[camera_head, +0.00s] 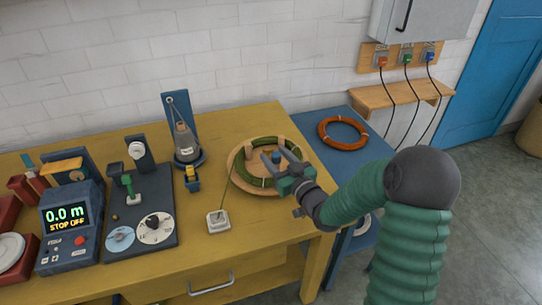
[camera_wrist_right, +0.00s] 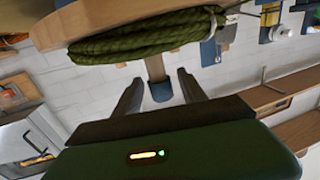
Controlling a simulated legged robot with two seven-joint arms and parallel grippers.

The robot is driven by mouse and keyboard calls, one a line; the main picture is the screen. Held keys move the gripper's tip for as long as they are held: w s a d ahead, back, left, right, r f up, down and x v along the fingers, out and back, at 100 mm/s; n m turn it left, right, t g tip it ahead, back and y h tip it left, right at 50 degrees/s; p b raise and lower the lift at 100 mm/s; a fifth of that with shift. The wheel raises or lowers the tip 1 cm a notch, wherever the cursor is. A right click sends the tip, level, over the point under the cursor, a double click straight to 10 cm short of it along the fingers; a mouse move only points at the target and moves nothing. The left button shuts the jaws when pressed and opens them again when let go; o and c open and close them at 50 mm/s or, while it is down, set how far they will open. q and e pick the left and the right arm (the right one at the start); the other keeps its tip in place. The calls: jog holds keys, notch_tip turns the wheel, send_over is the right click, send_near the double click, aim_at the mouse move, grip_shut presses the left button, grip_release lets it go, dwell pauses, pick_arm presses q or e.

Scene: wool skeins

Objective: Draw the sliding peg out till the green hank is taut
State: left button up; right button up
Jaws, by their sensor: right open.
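The green hank (camera_head: 241,172) lies in a ring on a round wooden board (camera_head: 235,182) on the yellow table. It also shows in the wrist view (camera_wrist_right: 140,40). Wooden pegs (camera_head: 252,149) stand on the board within the ring. A wooden peg with a blue end (camera_wrist_right: 160,92) shows between my right fingers in the wrist view. My right gripper (camera_head: 274,156) is open over the board, a finger on either side of that peg, with gaps visible. I cannot tell how tight the hank is. My left gripper is not in view.
A green strand runs from the hank to a small white block (camera_head: 218,221). A display box (camera_head: 68,228) reads 0.0 m, STOP OFF. A dark panel with dials (camera_head: 140,210) and a blue stand with a cone (camera_head: 184,140) stand left. An orange coil (camera_head: 343,133) lies on the blue table.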

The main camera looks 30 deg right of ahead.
jog(key=shift+w, duration=1.4)
jog(key=shift+s, duration=0.1)
grip_shut()
